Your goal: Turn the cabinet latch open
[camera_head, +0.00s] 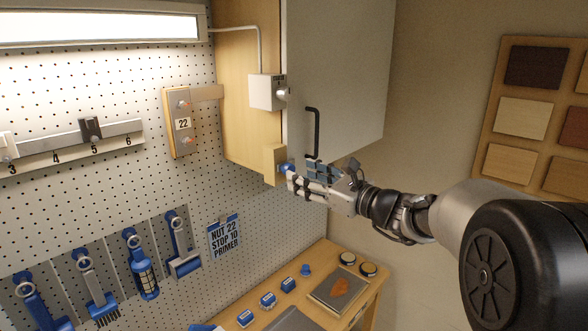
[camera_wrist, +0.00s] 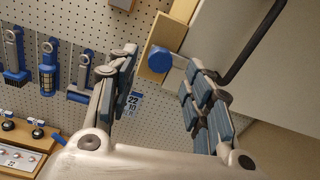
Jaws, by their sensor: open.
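The cabinet (camera_head: 340,70) has a grey door with a black bar handle (camera_head: 312,130). A blue round knob (camera_head: 286,168), which looks like the latch, sits by a small wooden block at the cabinet's lower edge. The knob (camera_wrist: 160,60) also shows in the wrist view, against a wooden piece. My gripper (camera_head: 290,181) is at the knob, with its fingers partly in front of it. In the wrist view my gripper (camera_wrist: 160,78) is open, and the knob appears between the fingertips. Whether the fingers touch it cannot be told.
A white box (camera_head: 267,92) is on the cabinet side above the knob. Blue-handled tools (camera_head: 140,262) hang on the pegboard (camera_head: 60,90) at left. A wooden bench (camera_head: 365,300) with small items stands below. Wood samples (camera_head: 535,68) hang at right.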

